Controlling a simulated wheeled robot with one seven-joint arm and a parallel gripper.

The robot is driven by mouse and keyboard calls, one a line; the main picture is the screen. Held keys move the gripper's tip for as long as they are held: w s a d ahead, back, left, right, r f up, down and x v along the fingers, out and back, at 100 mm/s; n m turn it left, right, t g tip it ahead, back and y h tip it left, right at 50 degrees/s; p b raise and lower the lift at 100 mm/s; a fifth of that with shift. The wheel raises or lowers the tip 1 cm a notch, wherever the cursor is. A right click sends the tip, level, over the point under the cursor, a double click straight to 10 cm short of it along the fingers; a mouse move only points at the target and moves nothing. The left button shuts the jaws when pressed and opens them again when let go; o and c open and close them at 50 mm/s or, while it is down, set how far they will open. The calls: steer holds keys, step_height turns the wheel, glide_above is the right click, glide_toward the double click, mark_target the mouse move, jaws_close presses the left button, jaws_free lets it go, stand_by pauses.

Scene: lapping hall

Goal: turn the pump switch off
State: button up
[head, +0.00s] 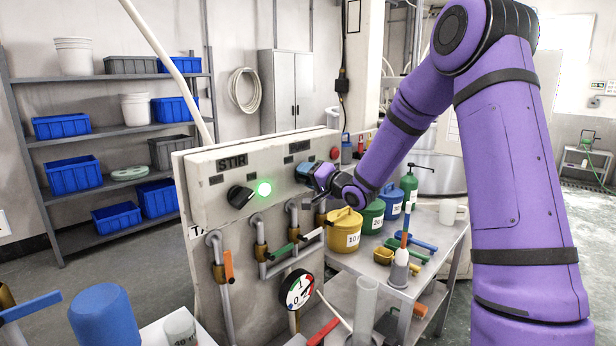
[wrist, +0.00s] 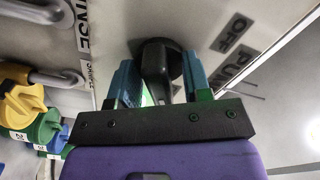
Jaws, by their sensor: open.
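The pump switch is a black rotary knob (wrist: 155,62) on the pale control panel (head: 220,166). My gripper (wrist: 158,80) is open, with one teal finger on each side of the knob; I cannot tell whether either finger touches it. In the head view my gripper (head: 315,173) is at the panel's right part and largely hides this knob. An OFF label (wrist: 238,27) and a partly cut-off label starting with PU show beside the knob in the wrist view. A red lamp (head: 336,153) sits right of my gripper.
A second black knob (head: 240,197) under the STIR label has a lit green lamp (head: 264,189) beside it. Below are pipes with coloured valve handles and a gauge (head: 297,290). Yellow, green and blue canisters stand on the cart (head: 430,236) close below my arm.

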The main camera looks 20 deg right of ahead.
jaws_close()
steer(key=n, duration=1.1)
steer(key=shift+n, duration=0.4)
stand_by(0.5)
jaws_free()
